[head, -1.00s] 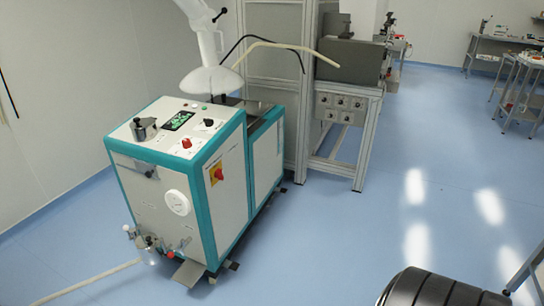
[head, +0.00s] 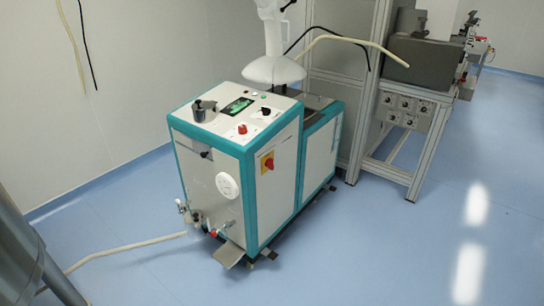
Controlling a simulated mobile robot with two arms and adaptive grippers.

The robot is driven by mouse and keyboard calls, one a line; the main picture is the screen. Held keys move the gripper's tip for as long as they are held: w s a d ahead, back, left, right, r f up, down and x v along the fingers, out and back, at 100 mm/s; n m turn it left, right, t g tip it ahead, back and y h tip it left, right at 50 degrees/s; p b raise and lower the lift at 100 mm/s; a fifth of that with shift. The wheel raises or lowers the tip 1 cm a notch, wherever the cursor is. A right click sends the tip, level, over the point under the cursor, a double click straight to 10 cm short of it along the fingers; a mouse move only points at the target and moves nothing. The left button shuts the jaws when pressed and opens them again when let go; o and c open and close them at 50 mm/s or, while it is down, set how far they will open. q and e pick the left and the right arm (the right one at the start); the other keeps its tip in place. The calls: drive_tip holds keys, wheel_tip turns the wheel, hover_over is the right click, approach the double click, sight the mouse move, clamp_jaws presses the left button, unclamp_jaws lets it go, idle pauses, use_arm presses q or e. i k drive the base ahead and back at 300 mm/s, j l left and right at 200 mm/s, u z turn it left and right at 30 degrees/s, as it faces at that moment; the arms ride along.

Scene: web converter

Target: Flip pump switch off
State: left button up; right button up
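A white and teal machine (head: 219,168) stands on the floor in the middle of the head view. A red rotary switch on a yellow plate (head: 267,163) is on its right side face. Its top panel has a lit green screen (head: 238,106), a red button (head: 242,129) and a black knob (head: 265,111). Which of these is the pump switch, I cannot tell; no label is readable. The switch positions are too small to read. Neither of my grippers is in view.
A pale hose (head: 125,248) runs along the floor from the machine's lower front. A grey metal rounded body (head: 22,262) is cut off at the left edge. A metal frame with a control box (head: 405,107) stands behind right. Blue floor is clear in front and right.

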sight(266, 111)
drive_tip(key=i+j+z, duration=1.1)
drive_tip(key=j, duration=0.2)
drive_tip(key=i, duration=0.05)
